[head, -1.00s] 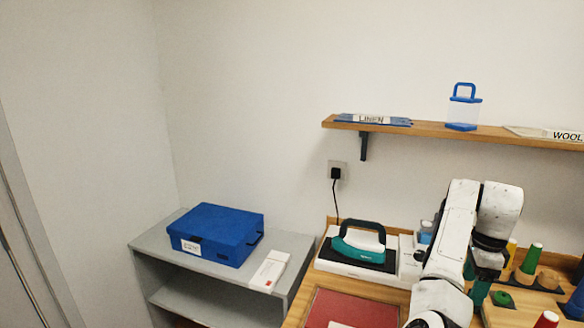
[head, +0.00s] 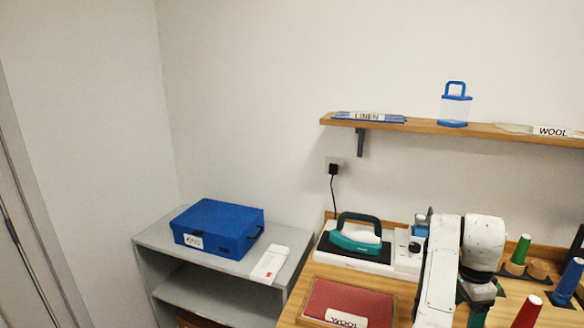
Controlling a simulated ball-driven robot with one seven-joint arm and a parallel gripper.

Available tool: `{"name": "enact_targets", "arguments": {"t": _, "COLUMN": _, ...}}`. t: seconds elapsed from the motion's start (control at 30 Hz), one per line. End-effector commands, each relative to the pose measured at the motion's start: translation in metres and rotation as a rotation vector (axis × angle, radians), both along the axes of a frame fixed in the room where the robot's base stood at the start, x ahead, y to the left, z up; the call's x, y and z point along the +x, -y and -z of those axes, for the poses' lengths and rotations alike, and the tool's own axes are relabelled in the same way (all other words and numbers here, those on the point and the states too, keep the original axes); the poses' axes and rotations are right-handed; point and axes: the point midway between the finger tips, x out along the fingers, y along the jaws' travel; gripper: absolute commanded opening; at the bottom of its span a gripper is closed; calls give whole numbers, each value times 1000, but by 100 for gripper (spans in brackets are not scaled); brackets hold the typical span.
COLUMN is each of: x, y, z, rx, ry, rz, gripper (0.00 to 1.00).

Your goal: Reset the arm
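My white arm (head: 442,268) stands over the wooden counter (head: 292,306) at the lower right of the head view. Its end runs down toward the bottom edge of the picture. The fingers of my gripper cannot be made out, so I cannot tell whether it is open or shut or holds anything. The arm hides part of the counter behind it.
A teal iron (head: 356,236) rests on its stand left of my arm. A red swatch tray (head: 350,300) lies in front of it. Thread cones, one green (head: 521,249) and one red (head: 527,312), stand to the right. A blue box (head: 217,229) sits on the grey shelf unit (head: 160,240).

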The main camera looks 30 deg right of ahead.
Motion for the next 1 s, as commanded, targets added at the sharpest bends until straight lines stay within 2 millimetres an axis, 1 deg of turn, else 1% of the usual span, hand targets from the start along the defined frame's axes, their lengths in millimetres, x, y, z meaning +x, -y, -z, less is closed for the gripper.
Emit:
{"name": "enact_targets", "arguments": {"t": 0.03, "x": -4, "y": -6, "z": 9, "rx": -14, "ry": -14, "rz": -48, "gripper": 71}}
{"name": "enact_targets", "arguments": {"t": 0.17, "x": -12, "y": -27, "z": 32, "rx": -52, "ry": -48, "rz": -227, "gripper": 71}}
{"name": "enact_targets", "arguments": {"t": 0.37, "x": -28, "y": -76, "z": 72, "rx": -107, "ry": -106, "rz": -617, "gripper": 71}}
{"name": "enact_targets", "arguments": {"t": 0.57, "x": -51, "y": -140, "z": 107, "rx": -120, "ry": -146, "rz": -1040, "gripper": 71}}
{"name": "enact_targets", "arguments": {"t": 0.6, "x": -57, "y": -154, "z": 113, "rx": -118, "ry": -151, "rz": -1127, "gripper": 71}}
{"name": "enact_targets", "arguments": {"t": 0.67, "x": -67, "y": -176, "z": 122, "rx": -111, "ry": -155, "rz": -1256, "gripper": 71}}
{"name": "enact_targets", "arguments": {"t": 0.7, "x": -74, "y": -191, "z": 127, "rx": -104, "ry": -154, "rz": -1346, "gripper": 71}}
{"name": "enact_targets", "arguments": {"t": 0.77, "x": -87, "y": -215, "z": 135, "rx": -92, "ry": -151, "rz": -1475, "gripper": 71}}
{"name": "enact_targets", "arguments": {"t": 0.8, "x": -96, "y": -230, "z": 139, "rx": -80, "ry": -145, "rz": -1561, "gripper": 71}}
{"name": "enact_targets", "arguments": {"t": 0.9, "x": -118, "y": -266, "z": 146, "rx": -52, "ry": -124, "rz": -1754, "gripper": 71}}
{"name": "enact_targets", "arguments": {"t": 1.0, "x": -138, "y": -296, "z": 149, "rx": -24, "ry": -97, "rz": -1906, "gripper": 71}}
